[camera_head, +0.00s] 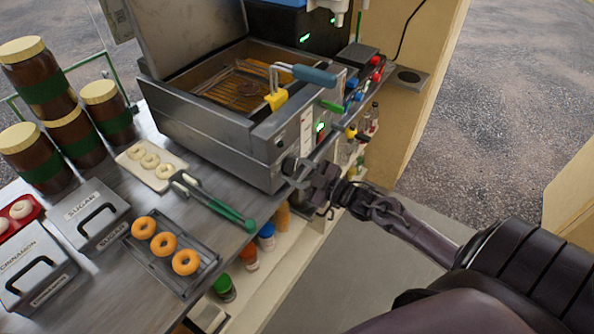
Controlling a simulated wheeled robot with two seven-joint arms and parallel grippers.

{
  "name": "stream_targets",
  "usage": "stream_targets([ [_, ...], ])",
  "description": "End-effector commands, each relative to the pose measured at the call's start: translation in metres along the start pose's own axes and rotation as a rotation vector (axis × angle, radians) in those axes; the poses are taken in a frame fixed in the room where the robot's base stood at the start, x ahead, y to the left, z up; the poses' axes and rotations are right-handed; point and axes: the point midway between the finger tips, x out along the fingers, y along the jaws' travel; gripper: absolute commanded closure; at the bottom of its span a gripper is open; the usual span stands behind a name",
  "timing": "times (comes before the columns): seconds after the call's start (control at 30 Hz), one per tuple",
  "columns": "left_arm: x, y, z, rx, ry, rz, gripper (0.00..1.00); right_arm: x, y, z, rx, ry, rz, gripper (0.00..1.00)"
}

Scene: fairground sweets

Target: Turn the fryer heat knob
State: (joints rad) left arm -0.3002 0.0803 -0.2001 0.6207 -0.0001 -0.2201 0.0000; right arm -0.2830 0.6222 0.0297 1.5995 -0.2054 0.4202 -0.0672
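The fryer (225,135) is a steel box with an open lid and a basket inside, standing at the back of the counter. Its front panel carries a heat knob (290,163) at the lower left corner and a small green display. My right gripper (303,176) is at the knob, with its fingers around or against it. The dark wrist hides part of the knob, so whether the fingers are closed on it is hard to see. My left gripper is not in view.
A tray with several fried doughnuts (212,262), tongs (215,205), sugar and cinnamon boxes (92,222) and brown jars (38,75) fill the counter on the left. Bottles (266,238) stand on a shelf below the counter edge. The floor on the right is clear.

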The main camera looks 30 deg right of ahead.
Motion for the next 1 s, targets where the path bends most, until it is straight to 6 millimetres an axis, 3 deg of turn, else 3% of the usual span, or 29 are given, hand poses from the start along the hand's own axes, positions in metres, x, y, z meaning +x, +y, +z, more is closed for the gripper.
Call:
stream_targets([
  [0.13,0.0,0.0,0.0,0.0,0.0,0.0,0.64,0.0,0.0,0.0,0.001,0.0,0.0,0.37],
  [0.47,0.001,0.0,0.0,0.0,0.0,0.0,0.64,-0.004,-0.001,0.001,0.002,-0.002,-0.001,0.37],
  [1.0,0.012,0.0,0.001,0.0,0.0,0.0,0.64,-0.073,-0.001,0.001,0.002,-0.002,-0.001,0.37],
])
